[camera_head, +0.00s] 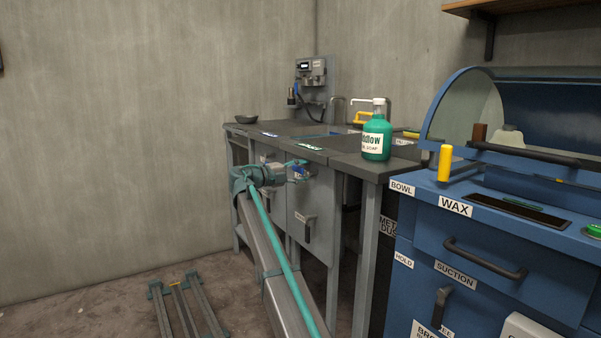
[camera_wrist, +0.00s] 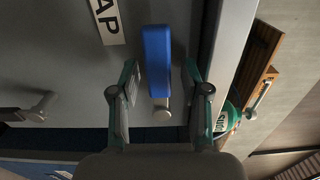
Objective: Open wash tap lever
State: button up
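A blue lever (camera_wrist: 157,60) with a pale round knob at its lower end is on a grey panel in the wrist view. A white label ending in "AP" (camera_wrist: 107,20) is beside it. My gripper (camera_wrist: 160,72) is open, with one finger on each side of the lever and visible gaps between. In the head view, my gripper (camera_head: 299,173) is at the front of the grey cabinet under the counter. A small blue patch, likely the lever (camera_head: 297,170), shows between its fingers and is mostly hidden there.
A green soap bottle (camera_head: 376,136) stands on the grey counter (camera_head: 350,160) to the right. A black cabinet handle (camera_head: 308,230) sticks out below my gripper. A blue machine (camera_head: 480,240) fills the right. The floor at left is open around a metal frame (camera_head: 185,308).

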jog(key=v, duration=1.2)
dwell(0.6)
